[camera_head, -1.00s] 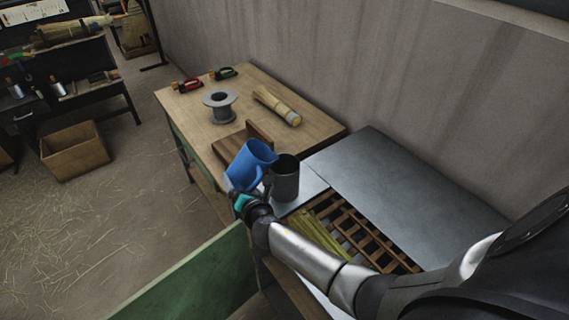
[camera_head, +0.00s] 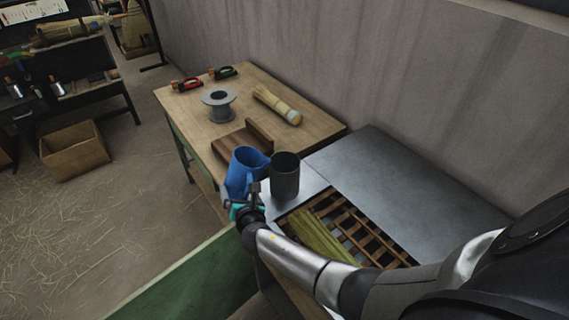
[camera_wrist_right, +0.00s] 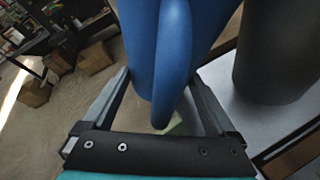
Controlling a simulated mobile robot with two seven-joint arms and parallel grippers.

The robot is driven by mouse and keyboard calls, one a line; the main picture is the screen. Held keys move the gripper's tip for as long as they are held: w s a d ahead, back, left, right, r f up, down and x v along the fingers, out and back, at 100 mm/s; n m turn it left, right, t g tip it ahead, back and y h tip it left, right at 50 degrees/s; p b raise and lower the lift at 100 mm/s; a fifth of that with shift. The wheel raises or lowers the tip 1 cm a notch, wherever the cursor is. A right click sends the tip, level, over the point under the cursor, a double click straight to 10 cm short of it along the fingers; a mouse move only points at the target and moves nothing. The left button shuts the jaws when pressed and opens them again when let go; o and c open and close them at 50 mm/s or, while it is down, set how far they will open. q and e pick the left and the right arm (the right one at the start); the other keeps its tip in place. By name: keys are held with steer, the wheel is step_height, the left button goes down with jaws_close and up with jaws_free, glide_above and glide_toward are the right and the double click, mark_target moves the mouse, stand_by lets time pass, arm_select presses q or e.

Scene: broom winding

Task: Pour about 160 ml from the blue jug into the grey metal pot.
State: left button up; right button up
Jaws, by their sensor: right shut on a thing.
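The blue jug (camera_head: 243,170) is held by my right gripper (camera_head: 248,196) just left of the pot. The jug stands close to upright, with its open top facing up. In the right wrist view the jug's handle (camera_wrist_right: 173,60) runs down between the two fingers of my right gripper (camera_wrist_right: 165,105), which is shut on it. The grey metal pot (camera_head: 285,177) stands upright on the metal surface, right beside the jug; it also shows in the right wrist view (camera_wrist_right: 283,55). The liquid level in jug and pot cannot be seen. My left gripper is not in view.
A wooden table (camera_head: 190,110) behind holds a grey spool (camera_head: 219,107), a straw bundle (camera_head: 277,104), red and green handled tools and a wooden block (camera_head: 240,139). A green panel (camera_head: 190,275) stands in front.

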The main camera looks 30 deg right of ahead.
steer(key=shift+w+a+f+n+g+h+p, duration=0.15)
steer(key=shift+f+n+g+h, duration=0.15)
steer(key=shift+n+h, duration=0.35)
steer(key=shift+w+d+f+n+g+h+p, duration=0.1)
steer(key=shift+f+n+g+h+p, duration=0.25)
steer(key=shift+n, duration=0.5)
